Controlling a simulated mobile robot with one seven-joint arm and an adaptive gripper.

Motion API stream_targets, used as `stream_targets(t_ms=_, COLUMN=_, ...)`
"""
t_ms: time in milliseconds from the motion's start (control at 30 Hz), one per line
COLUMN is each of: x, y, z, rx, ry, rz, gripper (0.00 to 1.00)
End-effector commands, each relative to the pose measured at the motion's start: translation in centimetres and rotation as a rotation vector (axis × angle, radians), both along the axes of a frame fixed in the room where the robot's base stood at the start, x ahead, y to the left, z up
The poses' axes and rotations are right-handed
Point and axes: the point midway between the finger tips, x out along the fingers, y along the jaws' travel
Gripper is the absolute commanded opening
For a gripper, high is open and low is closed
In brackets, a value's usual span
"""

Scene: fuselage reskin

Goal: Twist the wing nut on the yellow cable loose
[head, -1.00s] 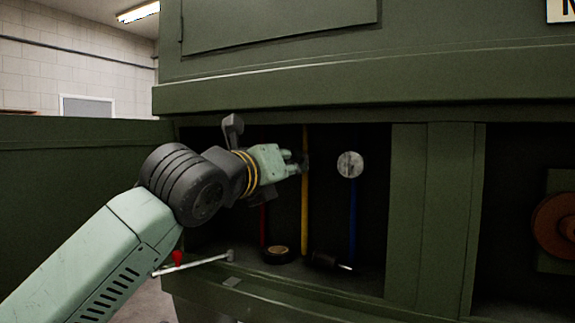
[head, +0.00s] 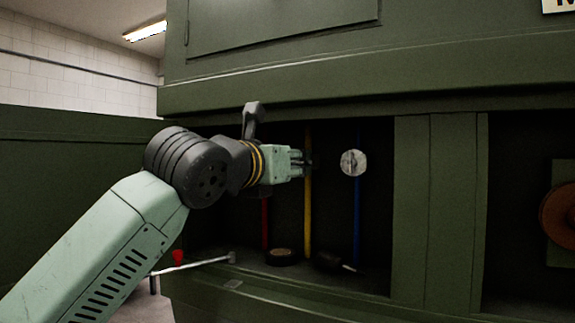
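The yellow cable (head: 308,215) hangs vertically inside the dark open bay of the green fuselage, between a red cable (head: 265,222) and a blue cable (head: 357,215). My gripper (head: 308,163) reaches into the bay from the left, its fingertips in front of or at the upper part of the yellow cable. The wing nut on the yellow cable cannot be made out; the fingers and dark shadow cover that spot. I cannot tell whether the fingers touch anything. A round pale wing nut or disc (head: 353,162) sits on the blue cable, right of my gripper.
On the bay floor lie a dark round roll (head: 282,257) and a dark-handled tool (head: 330,262). A green post (head: 438,210) bounds the bay on the right. A rod (head: 195,264) and a red object (head: 178,257) are at the lower left edge.

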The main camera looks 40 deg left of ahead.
Motion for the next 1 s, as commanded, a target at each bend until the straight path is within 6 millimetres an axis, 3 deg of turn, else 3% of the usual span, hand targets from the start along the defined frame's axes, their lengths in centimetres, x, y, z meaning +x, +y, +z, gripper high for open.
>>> stream_targets(t_ms=367, x=0.1, y=-0.2, z=0.0, rx=0.000, ry=0.000, rz=-0.004, gripper=0.49)
stream_targets(t_ms=667, x=-0.1, y=0.0, z=-0.1, rx=-0.002, ry=0.000, rz=0.001, gripper=0.50)
stream_targets(t_ms=767, x=-0.8, y=-0.1, z=0.0, rx=-0.002, ry=-0.001, rz=0.002, gripper=0.50)
stream_targets(t_ms=1000, x=-4.7, y=-1.1, z=0.0, rx=-0.001, ry=-0.002, rz=0.001, gripper=0.50)
